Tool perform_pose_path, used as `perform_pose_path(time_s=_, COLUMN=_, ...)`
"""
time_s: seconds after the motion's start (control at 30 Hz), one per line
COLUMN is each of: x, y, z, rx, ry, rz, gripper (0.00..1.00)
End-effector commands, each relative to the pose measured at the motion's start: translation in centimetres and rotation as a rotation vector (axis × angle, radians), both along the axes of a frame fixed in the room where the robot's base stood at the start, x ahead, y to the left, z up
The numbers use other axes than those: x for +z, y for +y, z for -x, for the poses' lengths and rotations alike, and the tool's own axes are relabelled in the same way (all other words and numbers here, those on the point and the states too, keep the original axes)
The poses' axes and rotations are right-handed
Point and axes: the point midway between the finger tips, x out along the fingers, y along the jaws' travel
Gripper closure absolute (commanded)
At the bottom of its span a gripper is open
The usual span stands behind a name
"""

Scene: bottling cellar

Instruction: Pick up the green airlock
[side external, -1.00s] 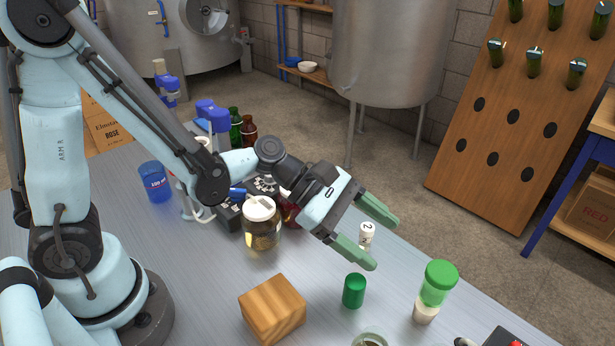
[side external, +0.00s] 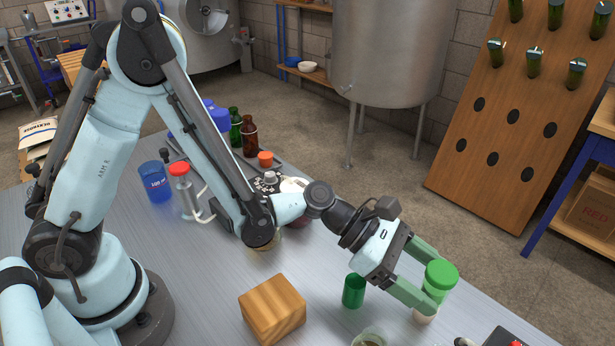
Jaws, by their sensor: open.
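The green airlock (side external: 440,276) stands upright near the right edge of the table, with a bright green cap, a green body and a pale base (side external: 424,318). My gripper (side external: 432,283) is open and reaches it from the left. One finger points at its far side near the cap, and the other passes in front of its lower body. The fingers straddle it in this view. I cannot tell whether either finger touches it.
A dark green cylinder (side external: 353,292) stands just left of the near finger. A wooden block (side external: 272,309) sits farther left. A glass rim (side external: 369,339) and a dark red-topped box (side external: 506,338) are at the front edge. Bottles (side external: 249,136) stand behind my arm.

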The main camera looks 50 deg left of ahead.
Motion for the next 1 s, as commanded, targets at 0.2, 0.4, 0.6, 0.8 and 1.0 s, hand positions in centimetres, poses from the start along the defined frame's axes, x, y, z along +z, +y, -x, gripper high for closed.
perform_pose_path(time_s=0.2, x=-1.2, y=-2.7, z=-0.8, rx=-0.002, ry=0.000, rz=-0.001, gripper=0.26)
perform_pose_path(time_s=0.4, x=-1.4, y=-3.3, z=-1.0, rx=0.000, ry=0.000, rz=0.000, gripper=0.26)
perform_pose_path(time_s=0.6, x=-1.4, y=-3.2, z=-1.0, rx=0.000, ry=0.000, rz=0.000, gripper=0.37)
perform_pose_path(time_s=0.8, x=-1.4, y=-3.2, z=-1.0, rx=0.000, ry=0.000, rz=0.000, gripper=0.68)
perform_pose_path(time_s=1.0, x=-1.4, y=-3.2, z=-1.0, rx=0.000, ry=0.000, rz=0.000, gripper=0.83)
